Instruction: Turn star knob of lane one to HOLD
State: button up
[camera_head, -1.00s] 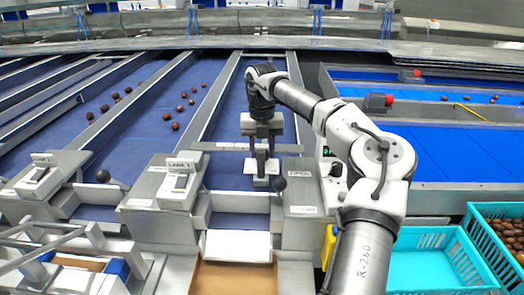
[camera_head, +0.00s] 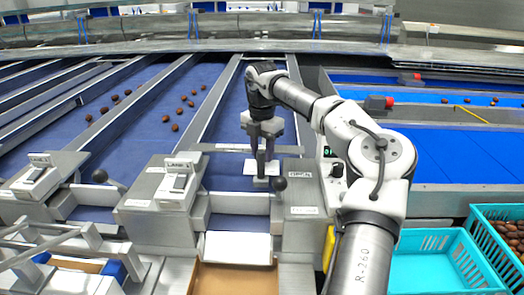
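The lane with the LANE 1 box (camera_head: 178,182) runs down to a chute, and a second box (camera_head: 300,183) stands on its right side, with a label that seems to read OPEN. A round black knob (camera_head: 280,184) sits at the left edge of that second box; I cannot make out a star shape or a HOLD mark. My gripper (camera_head: 263,172) points down over the lane, just up and left of this knob and apart from it. It is turned so that its fingers nearly overlap, and the gap between them is unclear. I see nothing held.
Another dark knob (camera_head: 338,170) sits by a small green display (camera_head: 328,152) right of the second box. Dates (camera_head: 175,127) lie on the neighbouring blue belt. A turquoise crate (camera_head: 430,240) is at lower right, another holds dates (camera_head: 505,235).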

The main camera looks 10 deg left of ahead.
jog(key=shift+w+r, duration=0.1)
dwell(0.4)
jog(key=o, duration=1)
notch_tip(320, 180, up, 14)
jog(key=b, duration=0.1)
